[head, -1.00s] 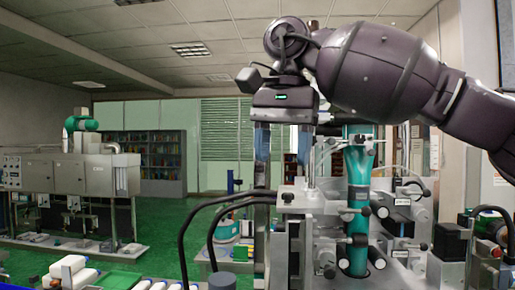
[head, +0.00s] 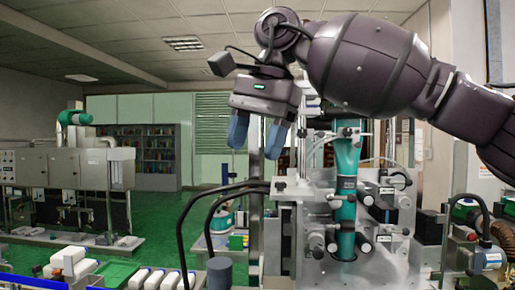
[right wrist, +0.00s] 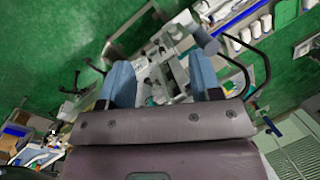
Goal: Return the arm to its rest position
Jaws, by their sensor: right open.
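My right arm (head: 365,62) reaches in from the right of the head view. My right gripper (head: 256,138) hangs at its end with two blue fingers, tilted, open and empty. It is in the air to the upper left of the sleeve machine (head: 385,215). The right wrist view also shows the open blue fingers (right wrist: 163,88) with nothing between them and the floor and equipment far below. A teal sleeve (head: 346,190) stands upright in the machine, apart from the gripper. My left gripper does not show.
Black hoses (head: 188,220) curve at the machine's left side. A grey cylinder (head: 220,272) stands in front. White bottles (head: 150,277) lie at lower left. A large steel machine (head: 65,170) stands further back at left. The air left of the gripper is free.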

